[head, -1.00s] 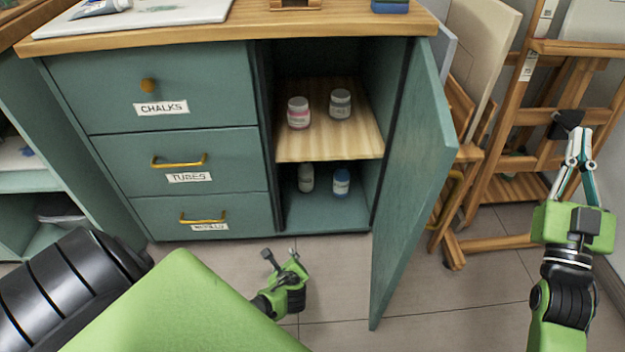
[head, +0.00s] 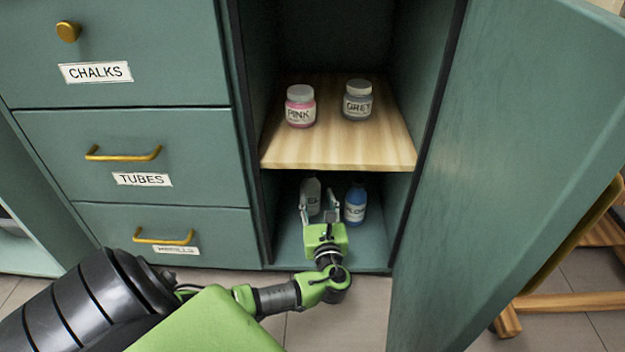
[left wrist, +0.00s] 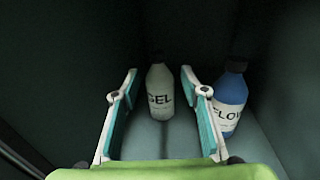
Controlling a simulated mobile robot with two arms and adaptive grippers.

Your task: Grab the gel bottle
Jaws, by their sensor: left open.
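The gel bottle (left wrist: 160,92) is pale with a dark "GEL" label and stands upright on the cabinet's lower floor. In the left wrist view it shows between and beyond the fingertips of my open left gripper (left wrist: 158,85). In the head view the bottle (head: 311,193) stands at the lower left of the compartment, partly hidden behind a finger. My left gripper (head: 320,208) reaches into this lower compartment, with its fingers pointing inward and nothing held. My right gripper is out of view.
A blue bottle (left wrist: 230,98) stands close to the right finger; it also shows in the head view (head: 355,204). A wooden shelf (head: 340,150) above holds a pink jar (head: 300,106) and a grey jar (head: 357,100). The open door (head: 500,150) bounds the right side.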

